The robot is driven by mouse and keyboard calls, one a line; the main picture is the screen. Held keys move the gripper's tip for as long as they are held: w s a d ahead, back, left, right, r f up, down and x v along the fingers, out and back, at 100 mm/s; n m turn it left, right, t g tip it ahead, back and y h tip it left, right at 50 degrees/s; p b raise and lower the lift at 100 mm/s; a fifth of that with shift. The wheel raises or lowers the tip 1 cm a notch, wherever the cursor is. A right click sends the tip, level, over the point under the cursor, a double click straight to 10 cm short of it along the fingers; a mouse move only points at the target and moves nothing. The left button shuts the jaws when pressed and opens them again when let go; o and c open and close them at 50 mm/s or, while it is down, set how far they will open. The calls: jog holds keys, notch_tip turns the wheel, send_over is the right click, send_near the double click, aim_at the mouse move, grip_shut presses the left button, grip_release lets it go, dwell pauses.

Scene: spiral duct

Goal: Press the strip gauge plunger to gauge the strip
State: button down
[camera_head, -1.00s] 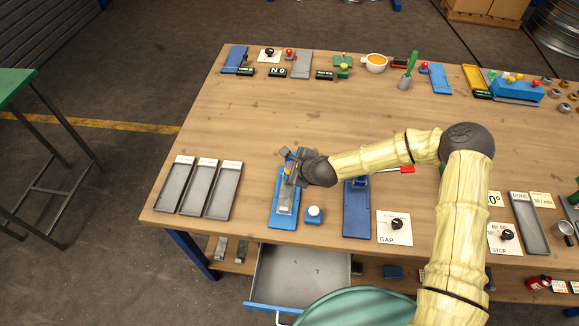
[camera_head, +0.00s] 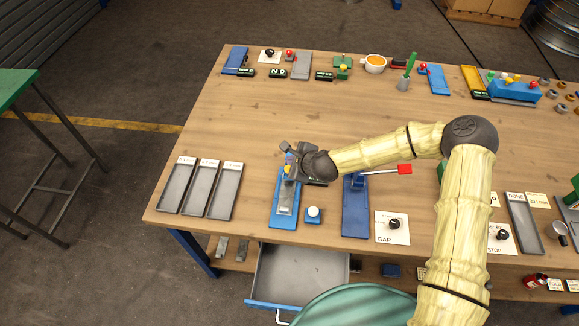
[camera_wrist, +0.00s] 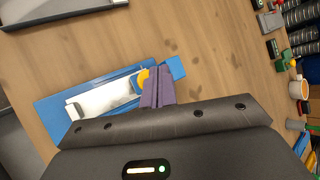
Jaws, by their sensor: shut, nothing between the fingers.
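The strip gauge appears to be the blue fixture (camera_head: 283,211) at the front left of the bench; a grey metal strip (camera_head: 286,199) lies along it. In the wrist view the blue base (camera_wrist: 52,110) and the shiny strip (camera_wrist: 108,98) show again. A yellow round part (camera_wrist: 143,78), probably the plunger, stands at the strip's far end. My gripper (camera_wrist: 158,86) is shut and empty, its purple fingers right beside or over the yellow part. Whether they touch it is unclear. In the head view my gripper (camera_head: 290,168) hides the gauge's upper end.
A white button on a blue block (camera_head: 313,215) stands just right of the gauge. Another blue fixture (camera_head: 356,212) with a red-tipped lever (camera_head: 404,169) is farther right. Three grey trays (camera_head: 200,188) lie left. A drawer (camera_head: 300,270) hangs open below.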

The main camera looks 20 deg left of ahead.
jog(key=shift+r+p, duration=1.15)
jog(key=shift+r, duration=0.85)
jog(key=s+d+r+n+g+h+b, duration=0.1)
jog(key=s+d+r+n+h, duration=0.3)
jog(key=d, duration=0.7)
jog(key=s+d+r+n+b, duration=0.1)
jog(key=d+r+n+b, duration=0.3)
jog(key=d, duration=0.6)
jog(key=s+d+r+n+g+h+p, duration=0.1)
jog(key=s+d+r+n+h, duration=0.1)
jog(key=d+n, duration=0.65)
jog(key=s+d+r+m+h, duration=0.1)
jog(key=s+d+r, duration=0.3)
jog(key=d, duration=0.6)
jog(key=s, duration=0.2)
jog(key=shift+s+d+h+b, duration=0.35)
jog(key=shift+s+h, duration=0.05)
